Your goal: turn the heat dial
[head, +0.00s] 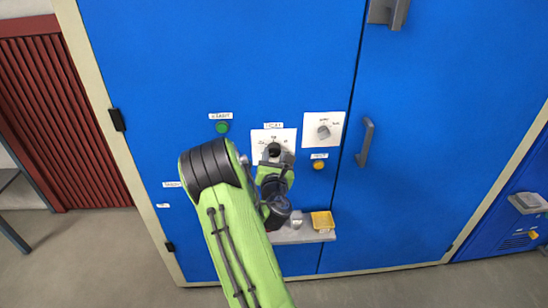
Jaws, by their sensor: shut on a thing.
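In the head view, a white dial plate (259,136) with small markings sits on the blue cabinet front, under a label too small to read surely. My gripper (275,156) is at this plate, shut on its dark dial knob (273,148). My green arm reaches up from below and hides the lower part of the plate. The knob's pointer setting cannot be made out. A second white plate with a grey dial (323,131) is to the right, clear of my gripper.
A green button (222,127) is left of the plate and a yellow button (319,165) is right of my gripper. Below, a small ledge (290,238) holds a yellow tray (322,221). A grey door handle (365,142) sticks out to the right.

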